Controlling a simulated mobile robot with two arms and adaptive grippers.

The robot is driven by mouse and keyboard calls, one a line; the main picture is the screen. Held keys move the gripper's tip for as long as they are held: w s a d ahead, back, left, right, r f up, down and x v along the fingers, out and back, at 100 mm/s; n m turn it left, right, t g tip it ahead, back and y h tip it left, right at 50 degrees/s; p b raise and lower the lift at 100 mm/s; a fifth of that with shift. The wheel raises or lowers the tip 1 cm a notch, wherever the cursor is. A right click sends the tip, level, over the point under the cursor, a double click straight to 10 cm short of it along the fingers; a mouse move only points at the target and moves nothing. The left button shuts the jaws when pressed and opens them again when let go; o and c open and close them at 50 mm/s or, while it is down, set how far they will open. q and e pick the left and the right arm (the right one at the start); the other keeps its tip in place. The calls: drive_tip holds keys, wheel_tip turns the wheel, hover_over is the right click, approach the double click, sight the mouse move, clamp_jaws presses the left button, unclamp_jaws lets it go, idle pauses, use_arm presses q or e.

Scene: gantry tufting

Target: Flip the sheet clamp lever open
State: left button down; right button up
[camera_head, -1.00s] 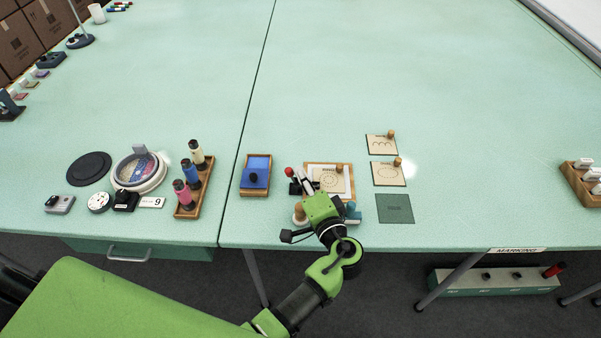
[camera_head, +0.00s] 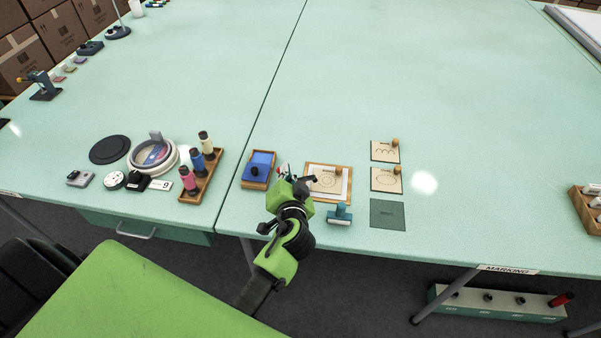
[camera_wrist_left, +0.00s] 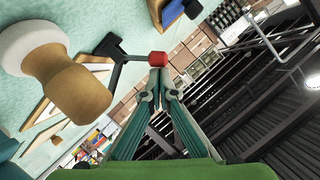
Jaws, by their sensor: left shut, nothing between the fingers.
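The sheet clamp lever shows in the left wrist view as a dark bar (camera_wrist_left: 116,56) with a red knob (camera_wrist_left: 157,58) at its end. My left gripper (camera_wrist_left: 160,77) is shut and empty, its fingertips just below the red knob; whether they touch it I cannot tell. In the head view my left gripper (camera_head: 292,183) is at the left edge of the wooden board (camera_head: 349,184) with the printed sheet (camera_head: 327,180). It hides most of the clamp there. My right gripper is not in view.
A wooden knob-shaped handle (camera_wrist_left: 75,90) stands close left of my fingers in the wrist view. A blue pad tray (camera_head: 256,182) lies left of the board, a teal stamp (camera_head: 340,214) in front. Stencil cards (camera_head: 384,151) lie right. The table behind is clear.

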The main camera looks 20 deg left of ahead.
use_arm(q)
drive_tip(key=shift+s+a+f+n+h, duration=0.15)
drive_tip(key=shift+a+n+h, duration=0.15)
drive_tip(key=shift+a+n, duration=0.2)
drive_tip(key=shift+s+a+f+n+h, duration=0.15)
drive_tip(key=shift+a+n+h, duration=0.15)
drive_tip(key=shift+a+n, duration=0.15)
drive_tip(key=shift+w+p, duration=0.1)
drive_tip(key=shift+p, duration=0.2)
drive_tip(key=shift+a+f+n+h, duration=0.1)
drive_tip(key=shift+f+n+h, duration=0.05)
drive_tip(key=shift+n+h, duration=0.2)
drive_tip(key=shift+a+f, duration=0.25)
drive_tip(key=shift+f, duration=0.05)
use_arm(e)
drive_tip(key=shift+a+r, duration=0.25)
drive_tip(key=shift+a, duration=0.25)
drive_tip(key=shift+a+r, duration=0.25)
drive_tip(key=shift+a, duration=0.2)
